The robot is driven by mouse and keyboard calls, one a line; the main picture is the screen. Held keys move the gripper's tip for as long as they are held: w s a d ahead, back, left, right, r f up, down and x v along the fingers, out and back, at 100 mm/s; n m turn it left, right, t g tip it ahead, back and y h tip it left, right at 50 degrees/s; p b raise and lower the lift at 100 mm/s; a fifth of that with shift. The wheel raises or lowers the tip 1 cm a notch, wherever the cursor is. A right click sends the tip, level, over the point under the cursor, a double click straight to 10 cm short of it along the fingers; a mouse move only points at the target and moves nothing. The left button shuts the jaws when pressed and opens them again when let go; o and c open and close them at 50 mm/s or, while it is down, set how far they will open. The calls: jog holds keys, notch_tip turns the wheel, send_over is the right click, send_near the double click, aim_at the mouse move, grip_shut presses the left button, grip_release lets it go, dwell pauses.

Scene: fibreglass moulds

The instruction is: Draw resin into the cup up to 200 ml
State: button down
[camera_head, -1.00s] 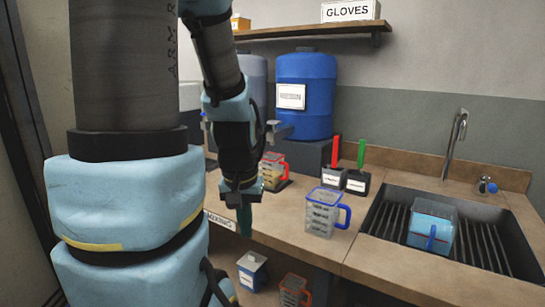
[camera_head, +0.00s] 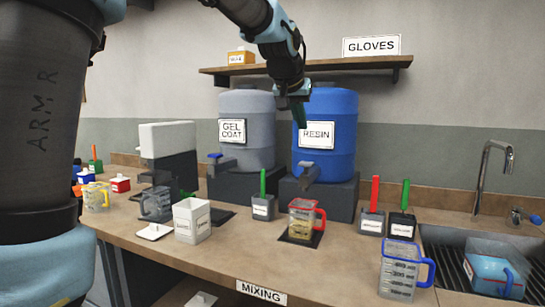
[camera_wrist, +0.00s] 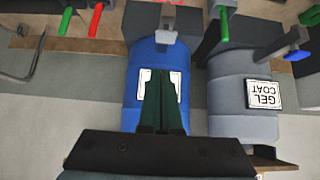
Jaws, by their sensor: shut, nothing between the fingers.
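The blue resin drum (camera_head: 332,112) stands on a dark block at the back of the bench, labelled RESIN. Its grey tap (camera_head: 307,172) points forward at the front. A measuring cup with a red handle (camera_head: 304,218) stands on a dark pad below the tap, with some yellowish contents low in it; the exact level is too small to read. My gripper (camera_head: 301,112) is shut and empty, high in front of the drum's left upper side. In the wrist view, my gripper's green fingers (camera_wrist: 161,100) lie together in front of the resin drum (camera_wrist: 147,98) and partly hide its label.
The grey gel coat drum (camera_head: 247,130) stands left of the resin drum, with a blue-handled tap. Containers with coloured handles and a blue-handled cup (camera_head: 403,270) stand right. A white box (camera_head: 191,220) stands left. A shelf (camera_head: 310,67) hangs above the drums.

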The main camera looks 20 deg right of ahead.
jog(key=shift+w+r, duration=0.15)
jog(key=shift+r, duration=0.25)
jog(key=p, duration=0.3)
send_near(309, 162)
jog(key=w+d, duration=0.2)
jog(key=shift+w+d+f+p, duration=0.1)
jog(key=shift+f+p, duration=0.1)
jog(key=shift+f, duration=0.85)
jog(key=shift+w+d+f+p, duration=0.1)
jog(key=shift+d+f+p, duration=0.1)
jog(key=shift+f, duration=0.85)
jog(key=shift+a, duration=0.1)
